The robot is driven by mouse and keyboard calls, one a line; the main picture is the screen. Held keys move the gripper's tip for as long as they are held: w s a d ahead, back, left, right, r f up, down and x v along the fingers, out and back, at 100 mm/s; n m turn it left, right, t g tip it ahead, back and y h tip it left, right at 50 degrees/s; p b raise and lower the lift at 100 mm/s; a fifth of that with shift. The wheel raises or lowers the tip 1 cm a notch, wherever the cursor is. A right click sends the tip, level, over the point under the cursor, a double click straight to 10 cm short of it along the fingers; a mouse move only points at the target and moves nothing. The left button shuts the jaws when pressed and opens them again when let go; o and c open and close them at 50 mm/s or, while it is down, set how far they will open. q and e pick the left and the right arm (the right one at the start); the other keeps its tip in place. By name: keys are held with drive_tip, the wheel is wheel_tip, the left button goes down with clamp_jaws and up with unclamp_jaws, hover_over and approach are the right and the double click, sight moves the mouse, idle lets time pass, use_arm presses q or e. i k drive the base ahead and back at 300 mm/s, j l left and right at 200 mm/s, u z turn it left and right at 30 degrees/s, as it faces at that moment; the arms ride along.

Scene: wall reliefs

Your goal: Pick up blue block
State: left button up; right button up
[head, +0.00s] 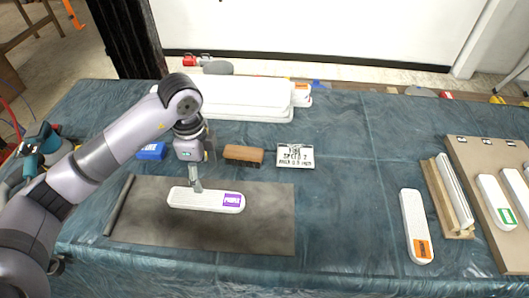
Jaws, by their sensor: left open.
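A blue piece with white lettering (152,151) lies on the blue-green cover at the left, just behind the dark mat. The lettering seems to read BLUE. My left arm passes close by it and may hide part of it. My left gripper (196,187) points down at the left part of a white block with a purple label (214,201) on the mat. The gripper is open, to the right of and nearer than the blue piece. Its fingertips are small, and I cannot tell whether they touch the white block. My right gripper is not in view.
The dark mat (265,215) lies under the white block. A wooden brush (243,154) and a lettered plate (295,155) lie behind it. White slabs (240,95) are stacked at the back. An orange-labelled block (412,220) lies right. The table's middle right is clear.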

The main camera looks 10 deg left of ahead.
sight(156, 151)
drive_tip(key=u, duration=1.05)
